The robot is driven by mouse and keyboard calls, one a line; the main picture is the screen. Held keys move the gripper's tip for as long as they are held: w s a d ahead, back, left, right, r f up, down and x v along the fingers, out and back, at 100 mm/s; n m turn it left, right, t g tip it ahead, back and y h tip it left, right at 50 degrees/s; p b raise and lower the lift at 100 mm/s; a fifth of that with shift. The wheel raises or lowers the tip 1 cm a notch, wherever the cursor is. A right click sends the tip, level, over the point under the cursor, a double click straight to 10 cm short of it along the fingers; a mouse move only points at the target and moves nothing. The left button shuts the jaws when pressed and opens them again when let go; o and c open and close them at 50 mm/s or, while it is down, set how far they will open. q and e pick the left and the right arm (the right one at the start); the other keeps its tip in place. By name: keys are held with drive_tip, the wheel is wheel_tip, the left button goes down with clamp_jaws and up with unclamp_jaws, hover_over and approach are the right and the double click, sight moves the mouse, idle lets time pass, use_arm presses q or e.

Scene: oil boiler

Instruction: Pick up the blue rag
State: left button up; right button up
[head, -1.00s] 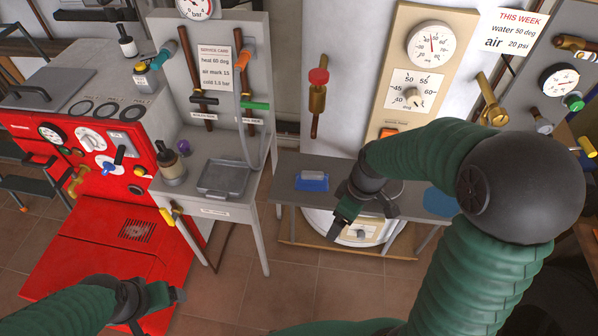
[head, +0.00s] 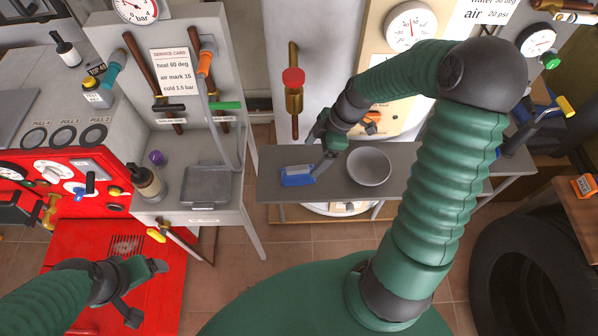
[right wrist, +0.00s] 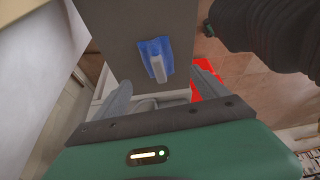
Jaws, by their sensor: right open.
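A blue item (head: 297,177) with a pale block on it lies on the left part of the grey bench; it looks like cloth, but I cannot be sure that it is the rag. In the right wrist view the blue item (right wrist: 150,48) shows ahead, beyond and between the fingertips. My right gripper (head: 328,142) is open and empty, just right of and above this item, apart from it. Its two fingers (right wrist: 163,88) are spread in the wrist view. My left gripper (head: 145,290) is open and empty over the red boiler at lower left.
A grey bowl (head: 369,167) stands on the bench (head: 335,190) right of the blue item. My right arm hides the bench beyond it. A grey table with a metal tray (head: 207,186) and a bottle (head: 147,183) stands left. A tyre (head: 530,270) is at lower right.

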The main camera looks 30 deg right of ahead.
sight(300, 169)
drive_tip(key=x, duration=0.2)
drive_tip(key=w+x, duration=0.1)
drive_tip(key=x, duration=0.2)
drive_tip(key=shift+a, duration=0.15)
drive_tip(key=x, duration=0.2)
drive_tip(key=b+x, duration=0.1)
drive_tip(key=shift+s+a+f, duration=0.25)
drive_tip(key=shift+a, duration=0.05)
drive_tip(key=shift+w+f, duration=0.3)
drive_tip(key=shift+f, duration=0.15)
drive_tip(key=shift+s+r, duration=0.1)
drive_tip(key=shift+s, duration=0.05)
drive_tip(key=c, duration=0.6)
use_arm(q)
drive_tip(key=shift+w+a+f, duration=0.15)
drive_tip(key=shift+w+f, duration=0.1)
drive_tip(key=shift+f, duration=0.2)
drive_tip(key=shift+w+a+f, duration=0.1)
drive_tip(key=shift+w+f, duration=0.1)
drive_tip(key=shift+f, duration=0.25)
use_arm(e)
drive_tip(key=c, duration=0.8)
drive_tip(key=shift+c, duration=0.2)
